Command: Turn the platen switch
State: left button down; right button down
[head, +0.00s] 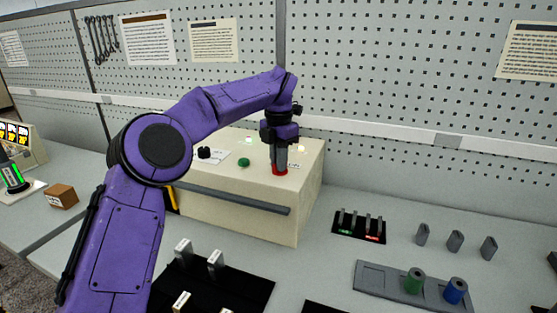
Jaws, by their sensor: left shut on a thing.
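A cream machine box (270,215) stands at the back of the bench with controls on its sloped top. My left gripper (280,166) points down from above at a red round control (280,171) at the right end of that top. Its fingers are shut on this control and hide most of it. A black knob (204,152) sits to the left beside a white label, and a green button (243,162) lies between the two. The labels are too small to read, so I cannot tell which control is the platen switch. My right gripper is not in view.
A row of small levers (361,225) stands on a black plate right of the box. Several grey pegs (455,241) stand further right, behind a grey tray (385,279) with green and blue spools. A black mat (250,290) with light blocks lies in front.

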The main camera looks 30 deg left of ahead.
pick_arm(q)
jog(key=n, duration=0.5)
jog(key=shift+d+n+b, duration=0.1)
jog(key=shift+n+b, duration=0.2)
jog(key=n, duration=0.3)
jog(key=shift+b, duration=0.4)
jog(key=shift+w+d+n+b, duration=0.1)
jog(key=shift+n+b, duration=0.25)
jog(key=shift+n, duration=1.35)
jog(key=shift+r, duration=0.1)
jog(key=c, duration=1.2)
grip_release()
jog(key=shift+o, duration=0.2)
notch_tip(320, 180, up, 10)
jog(key=p, duration=0.5)
jog(key=shift+r, duration=0.2)
